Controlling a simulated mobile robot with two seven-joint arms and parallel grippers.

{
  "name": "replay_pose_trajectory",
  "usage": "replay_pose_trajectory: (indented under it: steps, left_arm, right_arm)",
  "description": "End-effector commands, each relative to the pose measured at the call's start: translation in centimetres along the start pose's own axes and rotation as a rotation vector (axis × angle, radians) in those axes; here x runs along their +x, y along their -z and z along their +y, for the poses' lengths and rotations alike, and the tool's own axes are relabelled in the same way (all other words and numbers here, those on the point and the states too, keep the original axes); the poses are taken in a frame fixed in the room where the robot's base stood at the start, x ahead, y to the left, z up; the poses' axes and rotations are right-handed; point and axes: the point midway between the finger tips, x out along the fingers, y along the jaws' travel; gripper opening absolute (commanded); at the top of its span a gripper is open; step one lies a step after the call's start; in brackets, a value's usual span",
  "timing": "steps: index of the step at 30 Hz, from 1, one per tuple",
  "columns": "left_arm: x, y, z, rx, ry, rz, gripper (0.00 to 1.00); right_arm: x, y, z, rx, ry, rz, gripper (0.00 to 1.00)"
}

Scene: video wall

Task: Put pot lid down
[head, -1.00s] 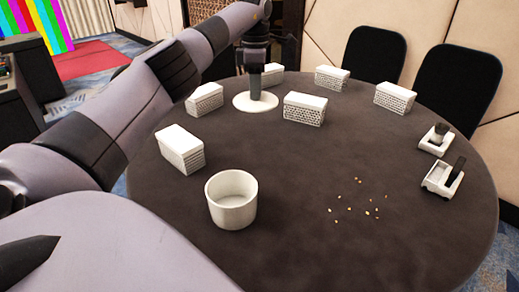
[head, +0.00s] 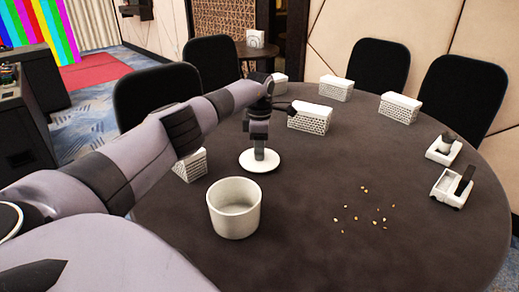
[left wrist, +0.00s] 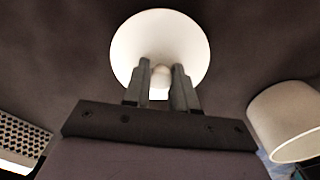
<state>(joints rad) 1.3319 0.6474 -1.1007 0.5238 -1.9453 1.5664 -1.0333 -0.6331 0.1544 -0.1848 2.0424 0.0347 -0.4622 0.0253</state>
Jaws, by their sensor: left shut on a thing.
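A round white pot lid (head: 260,162) is under my left gripper (head: 260,148) in the head view. In the left wrist view the lid (left wrist: 160,30) lies beyond my left gripper (left wrist: 161,75), whose two fingers are on either side of its white knob. The left gripper is shut on the lid. I cannot tell whether the lid touches the table. The open white pot (head: 234,218) stands upright on the table in front of the lid and apart from it. The pot (left wrist: 293,118) also shows at the right of the wrist view. My right gripper is not in view.
The dark round table (head: 300,240) holds several white patterned boxes, one (head: 310,118) just behind the lid. Small crumbs (head: 365,208) lie right of the pot. Two small white holders (head: 445,150) (head: 453,187) stand at the right. Black chairs (head: 372,70) surround the table's far side.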

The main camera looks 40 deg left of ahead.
Motion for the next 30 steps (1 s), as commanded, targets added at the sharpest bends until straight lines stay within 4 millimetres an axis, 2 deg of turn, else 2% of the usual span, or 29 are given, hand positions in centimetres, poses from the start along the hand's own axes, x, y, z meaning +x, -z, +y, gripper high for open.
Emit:
replay_pose_trajectory:
  steps: [10,11,12,13,23,26,30]
  left_arm:
    - [0.3,0.0,0.0,0.000,0.000,-0.001,0.00]
    - [0.2,0.0,0.0,0.000,-0.001,-0.001,0.36]
    - [0.2,0.0,0.0,0.000,0.000,-0.001,0.49]
    - [0.2,0.0,0.0,0.000,0.000,0.000,0.52]
    - [-0.1,0.0,0.0,0.000,0.000,-0.001,0.52]
    - [-1.1,0.0,0.1,0.000,-0.002,-0.001,0.52]
    - [-4.0,0.0,0.1,0.000,-0.004,-0.003,0.52]
  right_arm:
    - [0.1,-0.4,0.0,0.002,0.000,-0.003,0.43]
    - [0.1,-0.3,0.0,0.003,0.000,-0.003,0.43]
    - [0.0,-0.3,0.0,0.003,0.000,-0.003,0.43]
    - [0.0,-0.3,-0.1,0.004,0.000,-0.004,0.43]
    - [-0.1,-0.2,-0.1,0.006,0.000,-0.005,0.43]
    - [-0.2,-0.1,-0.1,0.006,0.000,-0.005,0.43]
    - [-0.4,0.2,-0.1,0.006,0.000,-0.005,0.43]
